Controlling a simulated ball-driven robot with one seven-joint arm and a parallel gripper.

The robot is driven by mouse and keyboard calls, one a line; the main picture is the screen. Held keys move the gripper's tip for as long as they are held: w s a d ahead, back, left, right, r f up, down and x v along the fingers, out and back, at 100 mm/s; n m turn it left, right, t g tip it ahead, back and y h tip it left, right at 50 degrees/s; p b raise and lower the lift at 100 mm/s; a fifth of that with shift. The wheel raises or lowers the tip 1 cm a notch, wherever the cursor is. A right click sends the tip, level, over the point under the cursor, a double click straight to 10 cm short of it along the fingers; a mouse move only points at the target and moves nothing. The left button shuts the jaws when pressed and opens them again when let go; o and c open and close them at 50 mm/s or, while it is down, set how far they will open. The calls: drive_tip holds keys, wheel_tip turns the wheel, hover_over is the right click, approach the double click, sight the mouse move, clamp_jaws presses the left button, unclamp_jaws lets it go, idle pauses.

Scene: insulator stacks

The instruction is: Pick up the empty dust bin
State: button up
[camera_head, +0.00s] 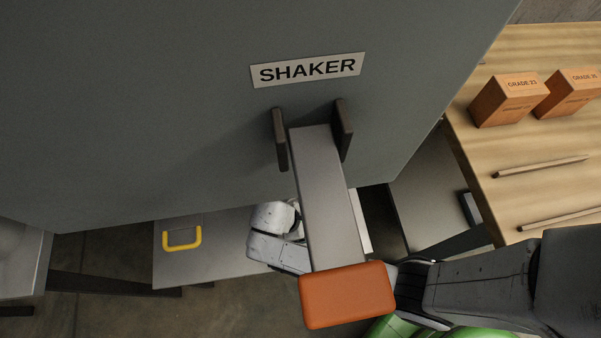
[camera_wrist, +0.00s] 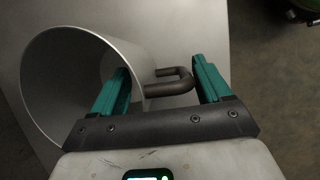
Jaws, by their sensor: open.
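The dust bin (camera_wrist: 62,85) is a grey round container in the left of the wrist view. Its wide mouth faces the camera, and the visible part of its inside looks bare. A dark bent handle (camera_wrist: 182,86) sticks out from its right side. My gripper (camera_wrist: 162,66) is open, with two teal fingers. The handle lies between the fingers, apart from the right one. The left finger overlaps the bin's mouth and wall; I cannot tell whether it touches them. In the head view the gripper and bin are not clearly visible behind the lever and my arm.
A grey cabinet marked SHAKER (camera_head: 308,70) fills the head view's upper part. Its grey lever with an orange end (camera_head: 347,294) juts out in front of my arm. A wooden table (camera_head: 470,130) with orange blocks (camera_head: 508,99) and rods stands right. A yellow handle (camera_head: 182,239) sits lower left.

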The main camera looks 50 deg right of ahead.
drive_tip(key=shift+c, duration=0.2)
drive_tip(key=c, duration=1.2)
